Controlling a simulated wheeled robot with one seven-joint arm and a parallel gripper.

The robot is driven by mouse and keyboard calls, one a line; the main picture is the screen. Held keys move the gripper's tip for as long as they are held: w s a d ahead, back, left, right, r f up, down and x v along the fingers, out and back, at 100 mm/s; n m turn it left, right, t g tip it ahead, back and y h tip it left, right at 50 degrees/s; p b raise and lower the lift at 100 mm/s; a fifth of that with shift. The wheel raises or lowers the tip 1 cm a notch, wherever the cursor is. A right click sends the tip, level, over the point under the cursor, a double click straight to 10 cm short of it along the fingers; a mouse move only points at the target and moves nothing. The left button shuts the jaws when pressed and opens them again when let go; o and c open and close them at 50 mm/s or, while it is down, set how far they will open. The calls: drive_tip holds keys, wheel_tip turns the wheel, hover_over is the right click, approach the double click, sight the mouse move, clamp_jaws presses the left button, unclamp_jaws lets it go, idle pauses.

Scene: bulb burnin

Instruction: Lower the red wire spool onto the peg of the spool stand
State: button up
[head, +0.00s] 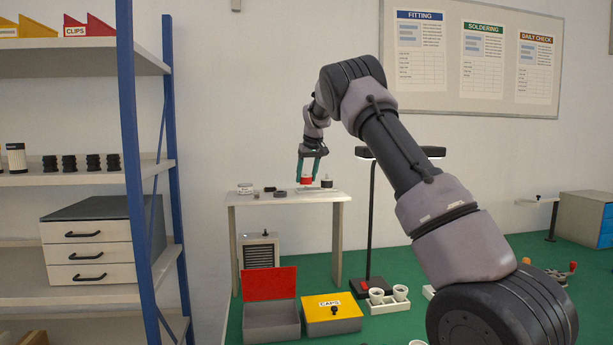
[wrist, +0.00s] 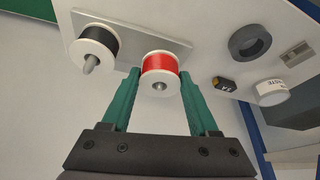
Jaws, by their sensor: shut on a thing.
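The red wire spool (wrist: 160,64), with white flanges, is between the green fingers of my gripper (wrist: 159,82), which is shut on it. In the head view the red spool (head: 305,180) hangs upright below my gripper (head: 308,174), at the spool stand. The spool stand (wrist: 125,24) is a pale flat plate on the table. A grey rounded tip shows in the red spool's hole, apparently the peg. How far the spool is down on it, I cannot tell. A black spool (wrist: 97,42) sits beside it on another peg, which sticks out well above its flange.
On the table (head: 250,199) are a dark ring (wrist: 250,41), a small black-and-yellow item (wrist: 223,84), a white tin (wrist: 270,92) and a small grey item (wrist: 298,55). A lamp (head: 372,220) stands right of the table. Bins (head: 331,318) stand on the floor in front.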

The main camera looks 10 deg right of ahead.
drive_tip(key=shift+f, duration=0.7)
idle(0.5)
idle(0.3)
drive_tip(key=o, duration=1.5)
drive_tip(key=v, duration=1)
drive_tip(key=shift+s+r, duration=0.2)
drive_tip(key=shift+r, duration=0.15)
